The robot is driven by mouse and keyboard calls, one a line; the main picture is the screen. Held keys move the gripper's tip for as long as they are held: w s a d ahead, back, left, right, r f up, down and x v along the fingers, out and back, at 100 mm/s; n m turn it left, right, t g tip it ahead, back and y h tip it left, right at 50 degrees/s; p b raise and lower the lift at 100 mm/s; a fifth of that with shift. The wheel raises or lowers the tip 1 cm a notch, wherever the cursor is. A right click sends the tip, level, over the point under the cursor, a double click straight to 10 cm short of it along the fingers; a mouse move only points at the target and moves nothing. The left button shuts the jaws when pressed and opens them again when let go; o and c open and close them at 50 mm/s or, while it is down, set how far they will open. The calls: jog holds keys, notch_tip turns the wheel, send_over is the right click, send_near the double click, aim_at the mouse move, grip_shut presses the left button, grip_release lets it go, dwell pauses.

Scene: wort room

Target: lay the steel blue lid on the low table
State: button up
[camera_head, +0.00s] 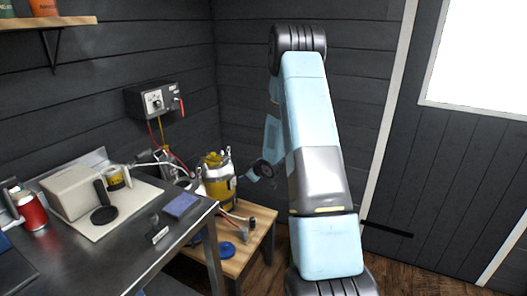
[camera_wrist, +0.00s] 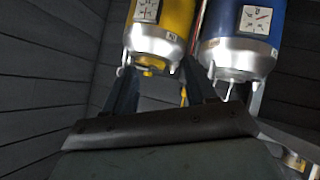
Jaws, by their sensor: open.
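A flat round blue lid (camera_head: 227,248) lies on the low wooden table (camera_head: 262,217), near its front left. My gripper (camera_wrist: 160,72) is open, with its two dark fingers apart and nothing held between them. In the wrist view the silver underside of a yellow vessel (camera_wrist: 158,38) shows beyond the fingers; I cannot tell whether they touch it. In the head view my arm reaches down beside the yellow vessel (camera_head: 218,188) at the back of the low table, and the fingertips are too small to make out.
A blue vessel (camera_wrist: 243,45) hangs right of the yellow one in the wrist view. A dark metal bench (camera_head: 95,265) at left holds a pale box (camera_head: 72,192), a red can (camera_head: 31,210) and a blue block (camera_head: 182,205). A control box (camera_head: 155,100) with cables is on the wall.

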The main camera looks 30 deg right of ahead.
jog(key=s+a+r+m+g+h, duration=0.1)
jog(key=s+a+r+m, duration=0.1)
jog(key=s+r, duration=0.5)
jog(key=s+a+r+m+h, duration=0.1)
jog(key=s+r+h, duration=0.15)
jog(key=r, duration=0.85)
jog(key=s+a+r+m+g+h, duration=0.15)
jog(key=s+r, duration=0.35)
jog(key=r, duration=0.5)
jog(key=s+a+r+m+y, duration=0.1)
jog(key=s+a+r, duration=0.1)
jog(key=s, duration=0.7)
jog(key=s+a+r+m+g, duration=0.1)
jog(key=s+a+r, duration=0.2)
jog(key=s, duration=0.7)
jog(key=s+a+r+m+g+y, duration=0.1)
jog(key=s+a, duration=0.4)
jog(key=s, duration=0.5)
jog(key=shift+s+a+r+y, duration=0.25)
jog(key=shift+r+y, duration=0.05)
jog(key=shift+r, duration=0.35)
